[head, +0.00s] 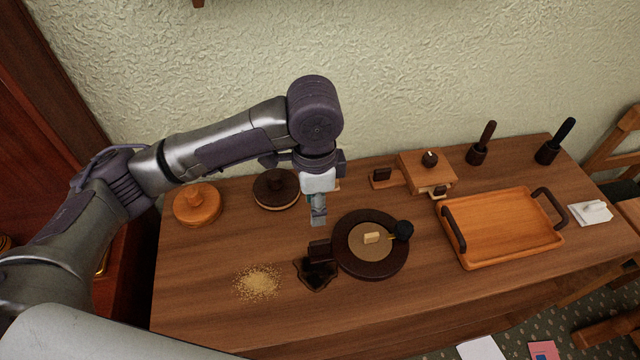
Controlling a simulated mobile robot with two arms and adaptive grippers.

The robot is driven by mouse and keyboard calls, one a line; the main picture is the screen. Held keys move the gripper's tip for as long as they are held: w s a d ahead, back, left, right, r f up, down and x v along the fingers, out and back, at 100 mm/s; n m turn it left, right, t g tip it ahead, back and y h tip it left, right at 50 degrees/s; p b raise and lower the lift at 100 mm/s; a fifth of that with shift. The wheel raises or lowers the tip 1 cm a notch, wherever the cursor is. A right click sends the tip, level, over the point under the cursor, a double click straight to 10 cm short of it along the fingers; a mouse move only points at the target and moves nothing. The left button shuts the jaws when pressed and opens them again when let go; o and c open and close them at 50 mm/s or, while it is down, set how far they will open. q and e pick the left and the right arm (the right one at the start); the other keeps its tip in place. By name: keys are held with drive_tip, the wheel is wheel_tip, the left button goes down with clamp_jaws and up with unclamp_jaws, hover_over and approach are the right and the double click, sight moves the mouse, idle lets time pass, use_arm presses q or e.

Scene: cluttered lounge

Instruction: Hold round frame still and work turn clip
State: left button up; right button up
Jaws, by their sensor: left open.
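The round frame (383,268) is a dark brown ring lying flat on the table, with a tan disc inside it. A small pale wooden piece (371,238), possibly the turn clip, sits on the disc. My right gripper is not in view.
Two round lidded pieces (198,204) (276,189) stand behind. A handled tray (505,228) is right, with a small wooden box (428,169) and two dark-handled tools (482,146) (555,143) behind.

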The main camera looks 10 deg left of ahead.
sight(315, 242)
use_arm(q)
drive_tip(key=f, duration=0.2)
drive_tip(key=s+f, duration=0.1)
drive_tip(key=f, duration=0.2)
drive_tip(key=shift+s+f, duration=0.15)
drive_tip(key=shift+f, duration=0.1)
wheel_tip(315, 242, down, 7)
drive_tip(key=shift+r, duration=0.15)
drive_tip(key=shift+w+f, duration=0.2)
drive_tip(key=shift+f, duration=0.2)
drive_tip(key=c, duration=0.7)
clamp_jaws()
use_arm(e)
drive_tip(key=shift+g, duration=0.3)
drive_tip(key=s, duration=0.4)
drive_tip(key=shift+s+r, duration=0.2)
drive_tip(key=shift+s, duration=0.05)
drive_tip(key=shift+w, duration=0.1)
